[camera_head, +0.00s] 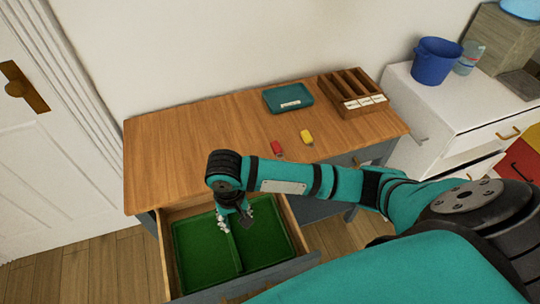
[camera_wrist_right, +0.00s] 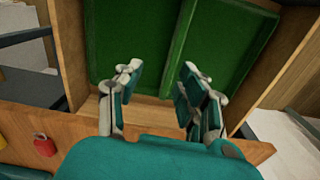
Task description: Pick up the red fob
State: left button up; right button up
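The red fob (camera_head: 277,148) lies on the wooden desk top, left of a yellow fob (camera_head: 306,136). It also shows at the lower left of the right wrist view (camera_wrist_right: 44,146). My right gripper (camera_head: 237,222) hangs over the open drawer, nearer the front than the red fob and apart from it. In the right wrist view its two fingers (camera_wrist_right: 158,78) are spread with nothing between them. My left gripper is in neither view.
The open drawer (camera_head: 168,254) has a green lining with two compartments, both looking empty. A teal tray (camera_head: 288,97) and a wooden organizer (camera_head: 352,92) stand at the back of the desk (camera_head: 180,150). A white cabinet (camera_head: 440,105) with a blue bucket (camera_head: 435,62) stands to the right.

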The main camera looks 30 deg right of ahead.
aim_at(276, 146)
jog(key=z, duration=1.05)
